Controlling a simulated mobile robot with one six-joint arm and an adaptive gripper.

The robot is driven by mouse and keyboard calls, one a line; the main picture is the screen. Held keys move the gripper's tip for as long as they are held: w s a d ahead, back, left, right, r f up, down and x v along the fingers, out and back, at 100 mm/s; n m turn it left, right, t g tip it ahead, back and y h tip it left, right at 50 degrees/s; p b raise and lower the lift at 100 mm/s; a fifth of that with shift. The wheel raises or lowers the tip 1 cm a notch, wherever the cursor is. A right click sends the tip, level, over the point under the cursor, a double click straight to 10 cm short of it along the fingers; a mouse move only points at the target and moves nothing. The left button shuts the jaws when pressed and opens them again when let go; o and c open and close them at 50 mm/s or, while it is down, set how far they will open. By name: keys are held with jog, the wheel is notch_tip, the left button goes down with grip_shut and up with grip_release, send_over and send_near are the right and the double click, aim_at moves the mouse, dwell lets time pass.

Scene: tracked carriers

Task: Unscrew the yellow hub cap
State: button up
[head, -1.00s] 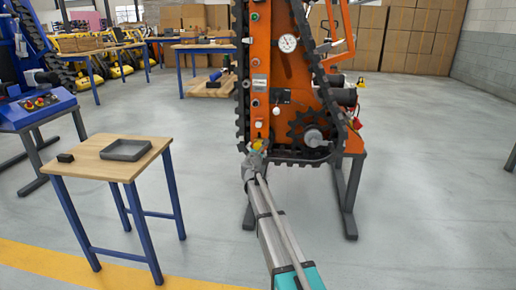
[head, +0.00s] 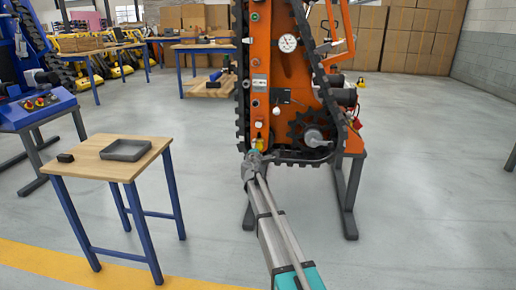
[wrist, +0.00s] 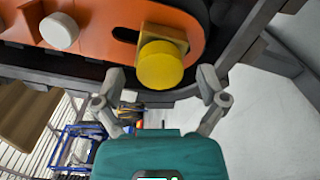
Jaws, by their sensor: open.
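The yellow hub cap (wrist: 160,68) sits on a yellow block at the end of the slotted orange plate in the wrist view. It is small and partly hidden in the head view (head: 258,141), low on the orange tracked carrier (head: 265,90). My gripper (wrist: 162,78) is open and empty. Its two fingers stand apart to the left and right of the cap, with their tips near the cap's lower edge. I cannot tell whether either finger touches it. In the head view my gripper (head: 253,158) is just below the cap.
A black track runs around the carrier, with a dark sprocket (head: 312,128) to the right. A white round knob (wrist: 59,31) is on the orange plate left of the cap. A small wooden table (head: 90,160) holding a grey tray (head: 126,149) stands at left. The floor at right is clear.

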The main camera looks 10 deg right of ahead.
jog(key=shift+m, duration=0.4)
jog(key=c, duration=1.2)
jog(key=shift+n, duration=0.3)
jog(key=n, duration=0.4)
jog(key=shift+n, duration=0.3)
jog(key=shift+s+a+n, duration=0.1)
jog(key=shift+s+n, duration=0.15)
jog(key=shift+n, duration=0.85)
